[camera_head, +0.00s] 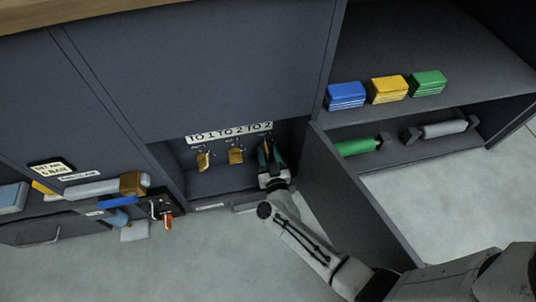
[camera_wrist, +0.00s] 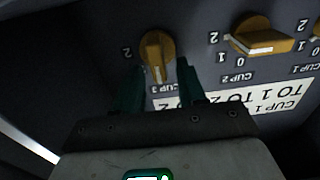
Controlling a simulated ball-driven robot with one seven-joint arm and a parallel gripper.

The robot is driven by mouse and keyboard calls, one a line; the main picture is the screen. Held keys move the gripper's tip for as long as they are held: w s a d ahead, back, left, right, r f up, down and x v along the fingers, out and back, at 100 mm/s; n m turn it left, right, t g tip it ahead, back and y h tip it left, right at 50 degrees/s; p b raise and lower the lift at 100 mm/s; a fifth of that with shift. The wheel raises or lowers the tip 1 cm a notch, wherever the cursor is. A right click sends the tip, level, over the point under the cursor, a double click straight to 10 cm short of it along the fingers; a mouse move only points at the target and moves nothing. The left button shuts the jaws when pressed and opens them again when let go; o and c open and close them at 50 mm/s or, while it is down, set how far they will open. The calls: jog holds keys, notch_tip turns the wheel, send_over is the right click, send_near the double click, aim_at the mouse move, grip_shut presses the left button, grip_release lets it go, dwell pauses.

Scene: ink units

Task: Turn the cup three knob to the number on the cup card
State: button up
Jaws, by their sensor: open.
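The cup three knob (camera_wrist: 156,48) is orange with a pale line on its face that points down the wrist view, towards its CUP 3 label (camera_wrist: 160,88). A 2 shows left of it; its other numbers are hard to read. My gripper (camera_wrist: 160,85) has its dark green fingers apart, one on each side of the knob; I cannot tell if they touch it. In the head view my gripper (camera_head: 268,155) covers this knob.
The cup two knob (camera_head: 235,155) and another orange knob (camera_head: 204,160) sit left of my gripper in the recess. An open door panel (camera_head: 360,200) stands close on the right. Shelves beyond hold colored blocks (camera_head: 388,89) and rollers (camera_head: 445,129).

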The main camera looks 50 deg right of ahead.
grip_shut()
dwell(0.3)
dwell(0.3)
jog(key=m, duration=0.4)
jog(key=shift+s+d+m, duration=0.2)
jog(key=shift+d+m, duration=0.1)
jog(key=shift+m, duration=0.1)
jog(key=m, duration=0.3)
jog(key=m+b, duration=0.1)
jog(key=shift+s+d+f, duration=0.1)
jog(key=shift+d+f, duration=0.15)
jog(key=shift+d, duration=0.05)
jog(key=m, duration=0.1)
jog(key=m+b, duration=0.1)
jog(key=m, duration=0.3)
jog(key=shift+s+d+f, duration=0.1)
jog(key=shift+d+f, duration=0.1)
jog(key=shift+f, duration=0.15)
jog(key=shift+d+f+m+b, duration=0.15)
jog(key=shift+m+b, duration=0.8)
jog(key=shift+m, duration=1.05)
jog(key=shift+f, duration=0.1)
